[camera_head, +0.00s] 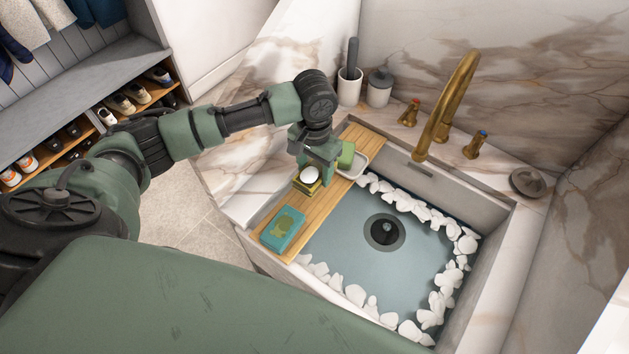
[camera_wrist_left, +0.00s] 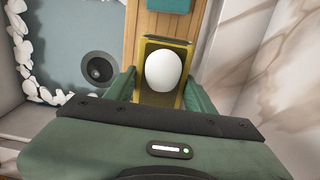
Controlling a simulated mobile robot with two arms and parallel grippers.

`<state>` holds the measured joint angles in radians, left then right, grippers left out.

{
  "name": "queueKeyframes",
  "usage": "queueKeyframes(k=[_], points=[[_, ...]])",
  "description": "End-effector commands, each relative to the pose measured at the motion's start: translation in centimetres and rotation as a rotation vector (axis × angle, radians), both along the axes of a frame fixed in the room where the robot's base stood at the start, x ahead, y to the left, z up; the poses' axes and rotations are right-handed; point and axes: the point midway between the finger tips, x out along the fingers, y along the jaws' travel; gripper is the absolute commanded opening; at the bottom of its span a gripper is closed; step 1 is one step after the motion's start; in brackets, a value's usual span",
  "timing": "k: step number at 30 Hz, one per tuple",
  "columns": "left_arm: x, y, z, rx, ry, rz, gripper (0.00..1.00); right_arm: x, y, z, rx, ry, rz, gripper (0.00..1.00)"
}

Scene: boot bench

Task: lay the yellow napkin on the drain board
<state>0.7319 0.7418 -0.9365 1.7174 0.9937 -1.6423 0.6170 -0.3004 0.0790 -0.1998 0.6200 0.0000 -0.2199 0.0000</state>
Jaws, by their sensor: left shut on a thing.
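The wooden drain board (camera_head: 322,210) lies across the left part of the sink; it also shows in the left wrist view (camera_wrist_left: 150,22). The only yellow thing (camera_head: 306,187) in view looks like a shallow dish with a dark inside, and I cannot make out a clear napkin. A white oval piece (camera_head: 309,174) sits in it. My left gripper (camera_head: 315,175) is shut on the yellow thing (camera_wrist_left: 152,98), with a finger on each side. It is over the middle of the board; whether it touches the board I cannot tell. My right gripper is not in view.
A green block (camera_head: 346,155) and a pale tray (camera_head: 355,166) are at the far end. The sink basin (camera_head: 345,245) with white pebbles lies to the right. A brass tap (camera_head: 445,105) rises behind it.

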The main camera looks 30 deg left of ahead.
Motion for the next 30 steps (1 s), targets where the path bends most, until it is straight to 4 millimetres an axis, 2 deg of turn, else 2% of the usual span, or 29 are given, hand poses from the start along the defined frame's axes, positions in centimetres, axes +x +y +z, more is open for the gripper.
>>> queueKeyframes(k=[7,13,26,27,29,30], points=[[0.0,0.0,-2.4,0.0,0.002,0.002,0.08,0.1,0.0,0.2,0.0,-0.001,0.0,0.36],[0.0,0.0,-5.3,0.0,0.002,0.001,0.08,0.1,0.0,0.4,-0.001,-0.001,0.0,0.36],[0.0,0.0,-6.0,0.0,0.0,0.001,0.08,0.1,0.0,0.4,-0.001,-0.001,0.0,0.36],[0.0,0.0,-6.0,0.0,-0.001,0.002,0.59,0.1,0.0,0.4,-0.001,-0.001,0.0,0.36],[0.0,0.0,-6.0,0.0,-0.001,0.001,0.75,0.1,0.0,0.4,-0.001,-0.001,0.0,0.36],[0.0,0.0,-6.0,0.0,-0.001,0.001,0.75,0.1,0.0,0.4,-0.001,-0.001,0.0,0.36]])
